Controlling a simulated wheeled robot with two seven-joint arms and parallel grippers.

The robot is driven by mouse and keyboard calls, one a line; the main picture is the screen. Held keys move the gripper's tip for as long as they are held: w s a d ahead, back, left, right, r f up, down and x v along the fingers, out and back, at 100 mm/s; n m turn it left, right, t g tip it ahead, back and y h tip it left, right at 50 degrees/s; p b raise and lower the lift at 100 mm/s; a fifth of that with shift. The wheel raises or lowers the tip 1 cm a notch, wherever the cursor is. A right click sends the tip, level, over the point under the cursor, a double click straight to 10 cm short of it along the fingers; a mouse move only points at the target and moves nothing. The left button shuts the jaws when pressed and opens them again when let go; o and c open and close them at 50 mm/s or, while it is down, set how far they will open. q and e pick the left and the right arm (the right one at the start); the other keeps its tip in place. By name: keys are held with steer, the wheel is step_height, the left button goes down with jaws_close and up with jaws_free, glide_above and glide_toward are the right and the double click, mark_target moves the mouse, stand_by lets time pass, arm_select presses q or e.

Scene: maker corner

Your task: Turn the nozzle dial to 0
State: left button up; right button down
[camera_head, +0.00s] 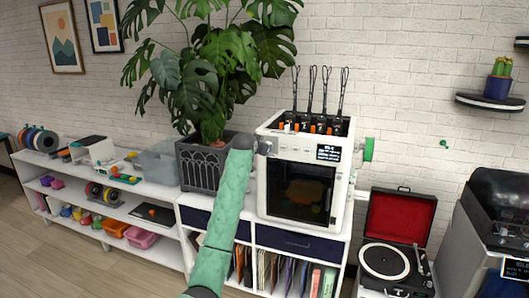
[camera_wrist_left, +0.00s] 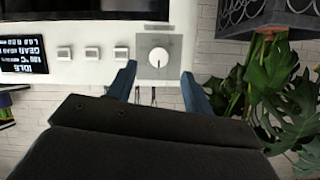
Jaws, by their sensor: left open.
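The nozzle dial (camera_wrist_left: 158,57) is a round white knob on a grey square plate on the printer's front panel, seen upside down in the left wrist view. A thin dark pointer mark shows on it, but its number is too small to read. The white printer (camera_head: 263,190) stands on the shelf unit in the head view. My left gripper (camera_wrist_left: 158,75) is open, its two dark fingertips on either side of the dial with nothing between them but the dial in line; contact cannot be told. In the head view my green arm hides the dial. My right gripper is not in view.
Several small white buttons (camera_wrist_left: 92,53) and a display (camera_wrist_left: 22,58) sit beside the dial. A potted plant (camera_head: 200,165) stands close left of the printer. A record player (camera_head: 385,262) is at the right. The floor (camera_head: 100,275) at front left is clear.

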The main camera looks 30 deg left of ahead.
arm_select(q)
steer(key=shift+v, duration=0.9)
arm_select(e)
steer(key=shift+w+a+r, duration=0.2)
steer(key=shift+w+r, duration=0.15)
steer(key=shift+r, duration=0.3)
